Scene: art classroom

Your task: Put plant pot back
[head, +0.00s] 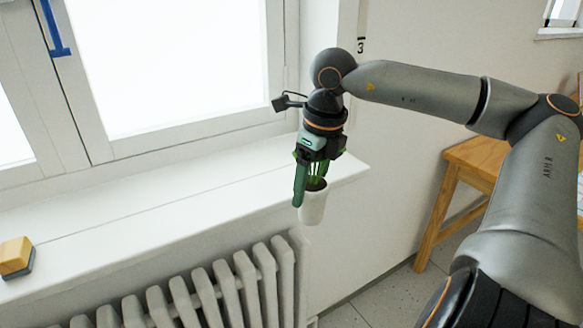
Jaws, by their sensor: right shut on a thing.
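A small white plant pot (313,207) with green leaves (318,172) and dark soil is in the head view, near the right end of the window sill. My right gripper (310,182) points down from above and is shut on the plant pot. One green finger shows at the pot's left; the other is mostly hidden. The pot is roughly upright and overlaps the sill's front edge in the picture. I cannot tell whether it touches the sill. My left gripper is not in view.
The white window sill (150,215) is mostly clear. A yellow and grey block (16,258) lies at its left. A white radiator (215,290) stands below. A window with a blue handle (56,35) is behind. A wooden stool or table (447,190) stands at the right.

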